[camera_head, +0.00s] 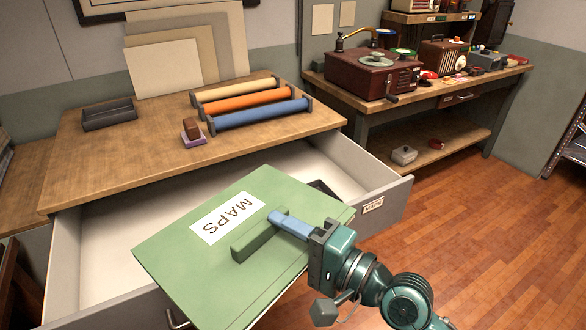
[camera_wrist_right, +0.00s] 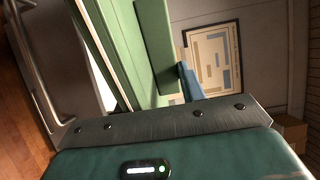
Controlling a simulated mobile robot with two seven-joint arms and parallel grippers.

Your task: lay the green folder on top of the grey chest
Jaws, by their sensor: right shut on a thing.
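The green folder (camera_head: 180,245), with a white "MAPS" label (camera_head: 228,218), is held tilted over the front of the grey chest's open drawer (camera_head: 325,170). My right gripper (camera_head: 272,222) is shut on the raised green grip bar on the folder's face. The folder (camera_wrist_right: 118,45) and its bar (camera_wrist_right: 155,45) also show close up in the right wrist view. The grey chest has a wooden top (camera_head: 110,160), which lies behind the folder. The folder hides part of the drawer. My left gripper is not in view.
On the chest top, three rolls in cream, orange and blue (camera_head: 260,115) lie at the right rear. A dark tray (camera_head: 108,114) sits at the left rear, and a small brown and purple block (camera_head: 193,132) near the middle. The front left of the top is clear. A record player (camera_head: 370,75) stands on another bench.

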